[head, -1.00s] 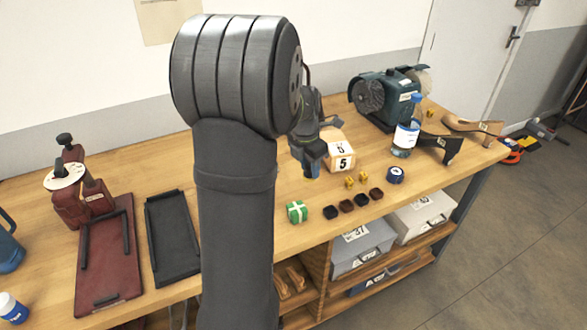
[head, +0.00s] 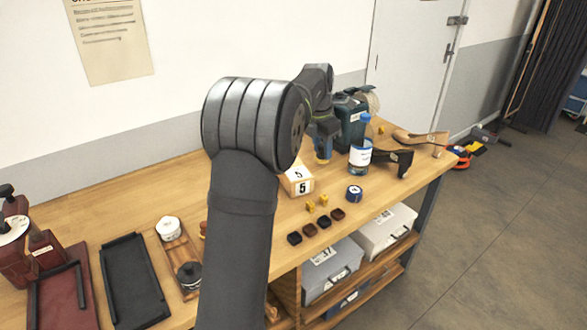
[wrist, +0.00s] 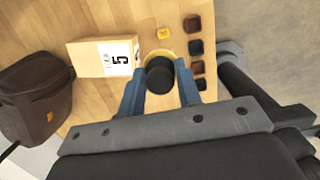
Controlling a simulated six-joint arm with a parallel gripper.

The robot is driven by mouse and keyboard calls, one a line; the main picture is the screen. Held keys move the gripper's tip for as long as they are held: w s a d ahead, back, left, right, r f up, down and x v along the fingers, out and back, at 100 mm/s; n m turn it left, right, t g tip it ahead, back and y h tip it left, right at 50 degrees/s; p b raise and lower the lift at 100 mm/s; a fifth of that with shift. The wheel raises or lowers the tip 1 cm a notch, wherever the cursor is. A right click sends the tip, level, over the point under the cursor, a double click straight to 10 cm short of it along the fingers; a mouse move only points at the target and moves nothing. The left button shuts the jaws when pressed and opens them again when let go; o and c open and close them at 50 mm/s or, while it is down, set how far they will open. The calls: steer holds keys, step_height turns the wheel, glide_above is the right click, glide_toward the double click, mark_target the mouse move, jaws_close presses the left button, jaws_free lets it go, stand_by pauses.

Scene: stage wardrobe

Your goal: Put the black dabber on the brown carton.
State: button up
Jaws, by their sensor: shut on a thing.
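My gripper (wrist: 160,92) has its blue fingers shut on the black dabber (wrist: 159,76), a dark round-topped piece with a yellowish rim beyond it in the wrist view. In the head view my gripper (head: 322,140) is beyond and to the right of the brown carton. The brown carton (head: 297,180) is a light tan box marked 5, standing on the bench. It also shows in the wrist view (wrist: 88,58), to the left of the fingers and apart from the dabber.
A row of small dark and brown squares (head: 310,230), yellow pieces (head: 323,200) and a blue roll (head: 355,193) lie near the carton. A black tray (head: 135,280) lies at left.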

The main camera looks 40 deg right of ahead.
steer(key=shift+w+d+f, duration=0.1)
steer(key=shift+w+d, duration=0.05)
steer(key=shift+w, duration=0.05)
steer(key=w+a+f, duration=0.1)
steer(key=w+f, duration=0.1)
steer(key=w, duration=0.1)
steer(key=w+a+f, duration=0.1)
steer(key=w+f, duration=0.1)
steer(key=w, duration=0.2)
steer(key=w+a+f, duration=0.1)
steer(key=w+f, duration=0.1)
steer(key=w, duration=0.1)
steer(key=shift+w+a+f, duration=0.1)
steer(key=shift+w+f, duration=0.2)
steer(key=shift+w, duration=0.05)
steer(key=shift+f, duration=2)
steer(key=shift+f, duration=0.1)
steer(key=o, duration=0.9)
steer(key=shift+o, duration=0.2)
step_height(320, 180, up, 12)
steer(key=a, duration=0.2)
steer(key=shift+d, duration=0.1)
